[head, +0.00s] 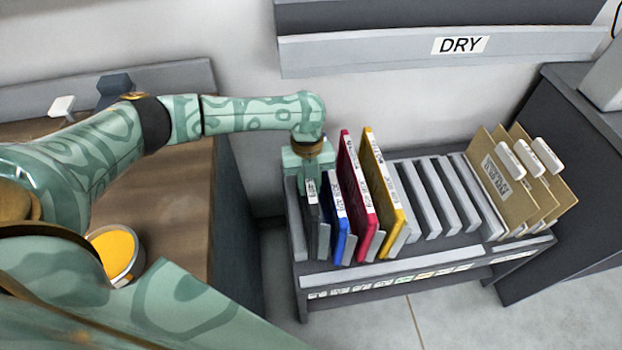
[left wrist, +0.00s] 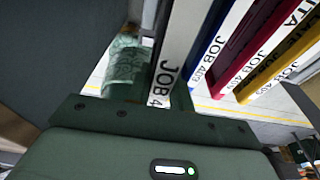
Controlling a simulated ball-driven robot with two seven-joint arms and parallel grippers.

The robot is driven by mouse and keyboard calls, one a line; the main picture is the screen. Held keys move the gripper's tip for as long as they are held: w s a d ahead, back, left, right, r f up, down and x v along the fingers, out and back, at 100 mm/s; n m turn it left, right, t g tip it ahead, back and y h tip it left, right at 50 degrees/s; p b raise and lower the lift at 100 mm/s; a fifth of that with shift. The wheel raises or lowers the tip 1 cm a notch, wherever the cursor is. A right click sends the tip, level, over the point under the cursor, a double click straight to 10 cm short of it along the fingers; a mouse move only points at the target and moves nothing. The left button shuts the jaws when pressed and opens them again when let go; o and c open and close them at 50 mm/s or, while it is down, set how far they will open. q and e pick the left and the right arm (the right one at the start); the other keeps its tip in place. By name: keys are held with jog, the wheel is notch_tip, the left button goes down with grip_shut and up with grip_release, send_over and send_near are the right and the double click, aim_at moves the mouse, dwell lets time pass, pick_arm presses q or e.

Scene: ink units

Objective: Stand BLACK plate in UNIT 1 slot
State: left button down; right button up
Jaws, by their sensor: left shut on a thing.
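The black plate (head: 312,205), with a white label on its edge, stands upright at the left end of the grey slotted rack (head: 350,276). It appears to sit between the first dividers; its lower edge is hidden. My left gripper (head: 308,172) is above its back part, shut on it. In the left wrist view the black plate (left wrist: 174,50) shows its "JOB" label edge between the fingers. The blue plate (head: 338,212), magenta plate (head: 358,195) and yellow plate (head: 382,185) stand in a row to its right. The small slot labels are unreadable. My right gripper is not in view.
Empty slots between grey dividers (head: 440,195) lie right of the yellow plate. Tan folders (head: 505,185) with white tabs stand at the rack's right end. A "DRY" shelf (head: 400,50) hangs behind. A brown bench (head: 185,200) with an ink tin (head: 113,250) stands at left.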

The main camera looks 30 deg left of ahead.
pick_arm(q)
notch_tip(320, 180, down, 8)
jog(key=b, duration=0.3)
jog(key=shift+r, duration=0.2)
jog(key=shift+f, duration=0.35)
dwell(0.4)
jog(key=c, duration=1.2)
grip_release()
jog(key=shift+o, duration=0.2)
jog(key=shift+r, duration=0.1)
jog(key=w+r+p, duration=0.1)
jog(key=r, duration=0.4)
jog(key=a+r+p, duration=0.1)
jog(key=r+p, duration=0.1)
jog(key=r, duration=0.3)
jog(key=w+a+r+p, duration=0.1)
jog(key=r+p, duration=0.1)
jog(key=r, duration=0.3)
jog(key=shift+w+r, duration=0.3)
jog(key=shift+r, duration=0.1)
